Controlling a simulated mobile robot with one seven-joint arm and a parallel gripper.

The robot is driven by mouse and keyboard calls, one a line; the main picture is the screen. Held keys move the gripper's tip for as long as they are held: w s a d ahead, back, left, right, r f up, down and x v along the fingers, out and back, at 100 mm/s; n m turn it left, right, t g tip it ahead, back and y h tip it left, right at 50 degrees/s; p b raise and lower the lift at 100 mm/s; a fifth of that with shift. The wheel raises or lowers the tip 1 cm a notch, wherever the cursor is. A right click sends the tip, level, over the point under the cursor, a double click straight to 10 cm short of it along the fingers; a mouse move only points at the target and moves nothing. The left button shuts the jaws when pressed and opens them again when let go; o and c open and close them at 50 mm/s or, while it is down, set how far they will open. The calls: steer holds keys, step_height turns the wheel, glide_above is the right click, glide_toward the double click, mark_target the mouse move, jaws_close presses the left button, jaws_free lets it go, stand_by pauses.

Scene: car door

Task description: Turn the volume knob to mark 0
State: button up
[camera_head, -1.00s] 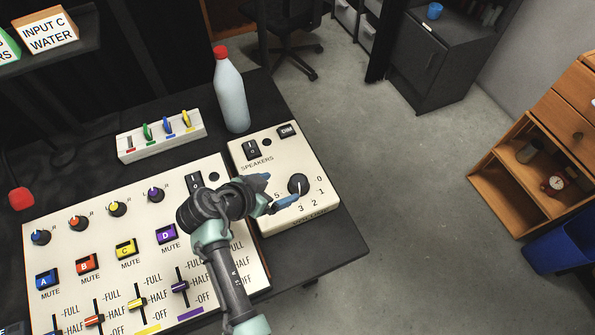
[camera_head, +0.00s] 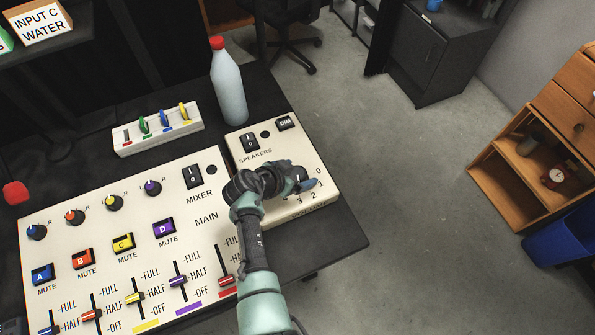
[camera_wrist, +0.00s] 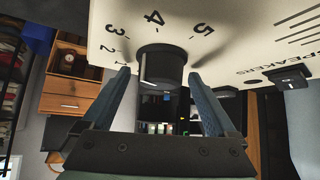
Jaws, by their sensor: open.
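The volume knob is a black round knob on the cream speaker panel (camera_head: 270,138), with marks 0 to 5 printed around it. In the head view my gripper (camera_head: 299,181) mostly hides it, with marks 0, 1, 2 and 3 showing beside it. In the wrist view the knob (camera_wrist: 160,68) stands between my two blue fingers, near marks 2 to 5. My gripper is open, with one fingertip on each side of the knob and a visible gap to it. I cannot tell clearly which mark the knob points to.
A mixer panel (camera_head: 207,214) with knobs, mute buttons and sliders lies left of the speaker panel. A white bottle with a red cap (camera_head: 229,88) and a switch box (camera_head: 158,137) stand behind. Open floor lies right of the table.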

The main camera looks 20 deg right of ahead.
steer(key=c, duration=1.4)
steer(key=shift+o, duration=0.2)
